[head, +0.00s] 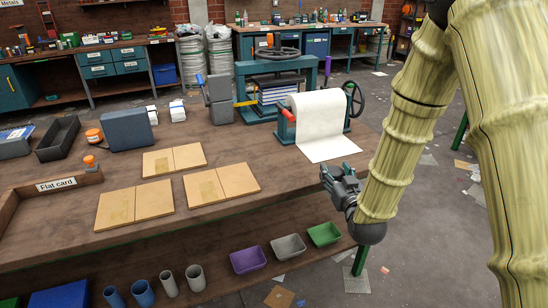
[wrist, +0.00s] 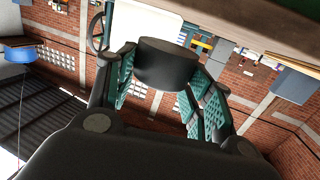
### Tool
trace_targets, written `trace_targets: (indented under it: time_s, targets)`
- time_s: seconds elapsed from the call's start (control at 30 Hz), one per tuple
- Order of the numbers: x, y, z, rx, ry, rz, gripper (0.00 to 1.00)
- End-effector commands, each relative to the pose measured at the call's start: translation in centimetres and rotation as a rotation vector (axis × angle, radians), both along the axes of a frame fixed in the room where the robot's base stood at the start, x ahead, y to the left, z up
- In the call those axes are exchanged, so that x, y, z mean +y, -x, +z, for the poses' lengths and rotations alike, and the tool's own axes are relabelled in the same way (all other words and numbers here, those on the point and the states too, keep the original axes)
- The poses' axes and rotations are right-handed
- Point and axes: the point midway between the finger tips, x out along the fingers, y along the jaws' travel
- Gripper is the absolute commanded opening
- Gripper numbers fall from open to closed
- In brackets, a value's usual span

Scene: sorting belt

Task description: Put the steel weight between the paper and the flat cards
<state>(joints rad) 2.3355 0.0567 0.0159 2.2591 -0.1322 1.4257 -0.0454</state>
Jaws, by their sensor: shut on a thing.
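A dark grey cylinder, which I take to be the steel weight (wrist: 167,65), sits between the teal finger pads in the wrist view. My gripper (wrist: 165,90) is shut on it; in the head view my gripper (head: 330,176) is near the table's right front edge, just below the paper's loose end, and the weight is hard to make out there. The white paper (head: 322,122) hangs from a roller and spreads onto the table. Tan flat cards lie in three places: front left (head: 135,205), middle (head: 222,183) and behind (head: 174,160). Bare wood lies between the middle cards and the paper.
A wooden tray labelled "Flat card" (head: 60,187) is at the left. A teal press (head: 272,85) and a grey device (head: 218,99) stand at the back. Coloured bins (head: 248,260) and tubes (head: 168,284) are on the lower shelf.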

Motion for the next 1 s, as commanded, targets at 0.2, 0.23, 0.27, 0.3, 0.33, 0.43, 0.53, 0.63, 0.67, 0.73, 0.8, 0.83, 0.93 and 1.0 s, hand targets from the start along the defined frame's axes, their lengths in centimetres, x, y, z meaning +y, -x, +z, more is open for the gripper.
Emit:
trace_targets:
  time_s: [0.2,0.23,0.27,0.3,0.33,0.43,0.53,0.63,0.67,0.73,0.8,0.83,0.93,1.0]
  targets:
    - [8.1,2.7,0.3,0.0,-0.003,0.109,0.07]
    - [9.1,3.1,0.4,0.0,-0.003,0.123,0.07]
    - [10.1,3.5,0.5,0.0,-0.004,0.136,0.07]
    - [11.3,4.1,0.6,-0.002,-0.004,0.153,0.07]
    - [12.2,4.5,0.7,-0.004,-0.005,0.165,0.07]
    - [14.6,5.6,1.0,-0.007,-0.007,0.2,0.07]
    - [16.3,6.5,1.2,-0.01,-0.007,0.224,0.07]
    - [17.3,7.1,1.4,-0.012,-0.009,0.239,0.07]
    - [17.5,7.1,1.4,-0.013,-0.009,0.241,0.07]
    - [17.7,6.9,1.4,-0.014,-0.009,0.245,0.07]
    - [17.8,6.1,1.4,-0.015,-0.009,0.246,0.07]
    - [17.8,5.6,1.4,-0.016,-0.009,0.246,0.07]
    - [17.7,3.7,1.2,-0.016,-0.008,0.245,0.07]
    - [17.6,2.4,1.1,-0.016,-0.008,0.244,0.07]
